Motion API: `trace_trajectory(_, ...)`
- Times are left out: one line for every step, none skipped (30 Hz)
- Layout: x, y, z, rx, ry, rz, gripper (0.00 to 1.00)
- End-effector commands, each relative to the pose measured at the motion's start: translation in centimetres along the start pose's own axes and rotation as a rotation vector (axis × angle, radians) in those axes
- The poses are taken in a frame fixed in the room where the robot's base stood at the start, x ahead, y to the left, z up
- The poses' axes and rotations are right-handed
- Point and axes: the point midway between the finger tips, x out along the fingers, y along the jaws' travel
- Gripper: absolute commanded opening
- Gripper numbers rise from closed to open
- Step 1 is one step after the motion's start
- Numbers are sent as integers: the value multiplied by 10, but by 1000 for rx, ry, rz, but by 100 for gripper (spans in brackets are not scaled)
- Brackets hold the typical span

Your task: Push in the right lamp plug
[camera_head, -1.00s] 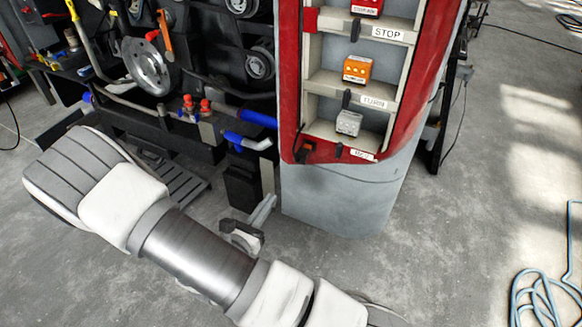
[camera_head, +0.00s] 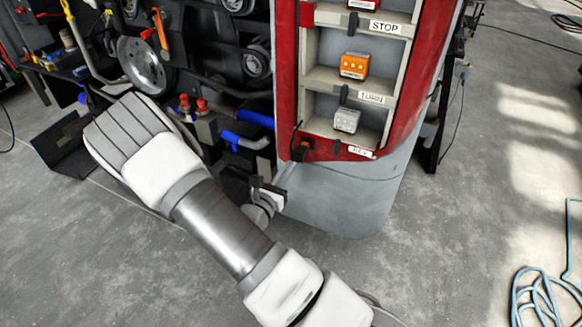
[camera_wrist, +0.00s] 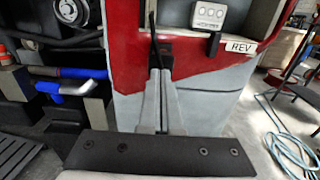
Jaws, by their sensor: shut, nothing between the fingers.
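A red-framed lamp panel (camera_head: 416,60) stands in the head view with shelves labelled STOP, TURN and REV. The orange lamp (camera_head: 354,64) is on the TURN shelf and the whitish lamp (camera_head: 347,119) on the REV shelf. Small black plugs show by the labels: one at TURN (camera_head: 343,94) and one at REV (camera_head: 337,147). A dark plug-like piece (camera_head: 301,150) sits at the panel's lower left corner. My gripper (camera_head: 280,181) is shut and empty, below that corner. In the wrist view its fingertips (camera_wrist: 159,74) point up toward a dark piece (camera_wrist: 161,54), partly covered; contact cannot be told.
Engine parts with a pulley (camera_head: 147,65) and blue hoses (camera_head: 245,140) crowd the left of the panel. A light blue cable coil (camera_head: 545,298) lies on the floor at right. The grey floor right of the panel is mostly clear.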

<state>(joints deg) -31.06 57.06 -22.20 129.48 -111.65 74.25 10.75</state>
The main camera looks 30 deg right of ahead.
Motion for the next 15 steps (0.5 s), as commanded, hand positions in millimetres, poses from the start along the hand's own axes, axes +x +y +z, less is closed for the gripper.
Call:
trace_trajectory(7, -1, -1, 1, -1, -3, 0)
trace_trajectory(10, -1, -1, 1, 0, -3, 0)
trace_trajectory(13, 0, -1, 0, 0, -2, 0)
trace_trajectory(15, 0, -1, 0, 0, -1, 0)
trace_trajectory(16, 0, -1, 0, 0, -1, 0)
trace_trajectory(18, 0, 0, 0, 0, -1, 0)
trace_trajectory(19, 0, 0, 0, 0, -1, 0)
trace_trajectory(19, 0, 0, 0, 0, 0, 0)
trace_trajectory(20, 0, 0, 0, 0, 0, 0)
trace_trajectory(20, 0, 0, 0, 0, 0, 0)
trace_trajectory(20, 0, 0, 0, 0, 0, 0)
trace_trajectory(20, 0, 0, 0, 0, 0, 0)
trace_trajectory(20, 0, 0, 0, 0, 0, 0)
trace_trajectory(20, 0, 0, 0, 0, 0, 0)
trace_trajectory(20, 0, 0, 0, 0, 0, 0)
